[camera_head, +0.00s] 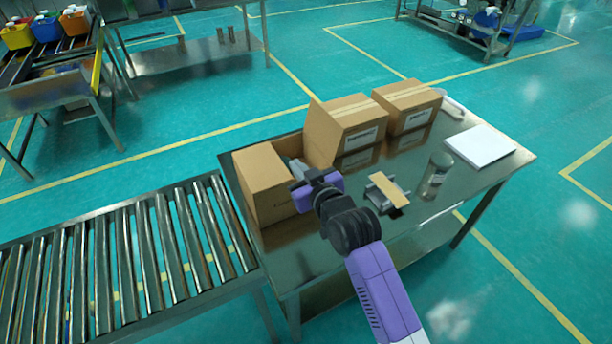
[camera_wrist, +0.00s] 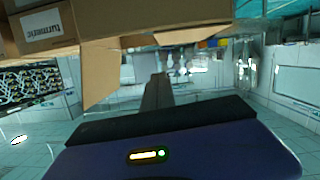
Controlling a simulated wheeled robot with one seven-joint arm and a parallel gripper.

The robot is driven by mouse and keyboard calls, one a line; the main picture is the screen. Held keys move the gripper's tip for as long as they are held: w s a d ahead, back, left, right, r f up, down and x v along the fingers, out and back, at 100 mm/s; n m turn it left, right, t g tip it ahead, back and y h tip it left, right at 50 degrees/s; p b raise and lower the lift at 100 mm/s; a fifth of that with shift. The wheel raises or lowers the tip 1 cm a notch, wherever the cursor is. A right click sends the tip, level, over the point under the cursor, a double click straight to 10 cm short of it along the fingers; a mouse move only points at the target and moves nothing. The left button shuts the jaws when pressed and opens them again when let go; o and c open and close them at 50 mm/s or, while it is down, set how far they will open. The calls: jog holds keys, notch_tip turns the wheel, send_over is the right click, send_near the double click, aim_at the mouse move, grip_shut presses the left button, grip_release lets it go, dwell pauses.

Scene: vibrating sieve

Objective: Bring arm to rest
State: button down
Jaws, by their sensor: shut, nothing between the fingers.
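My arm reaches over the metal table (camera_head: 292,262) from the front, in purple and black. My gripper (camera_head: 298,170) is at the open cardboard box on the table's left side, level with its upper part. I cannot tell whether it touches the box. In the wrist view the dark fingers (camera_wrist: 157,92) are together, with nothing seen between them. The open box (camera_head: 262,185) has its flaps up, and its contents are mostly hidden by my gripper. Cardboard with flaps (camera_wrist: 110,65) shows at the upper left of the wrist view.
Two closed cartons (camera_head: 345,130) (camera_head: 408,105) stand at the back. A glass jar (camera_head: 436,176), a small metal stand with a tan block (camera_head: 388,190) and a white flat item (camera_head: 480,146) are to the right. A roller conveyor (camera_head: 120,265) adjoins the left. The table's front is clear.

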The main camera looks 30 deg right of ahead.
jog(key=s+r+m+t, duration=0.1)
jog(key=s+r+t, duration=0.2)
jog(key=s+r, duration=0.4)
jog(key=s+a+f+g, duration=0.1)
jog(key=s+a+f, duration=0.1)
jog(key=s, duration=1.7)
jog(key=s+a+f+g, duration=0.2)
jog(key=s+f, duration=0.2)
jog(key=s, duration=1.6)
jog(key=shift+s+d, duration=0.1)
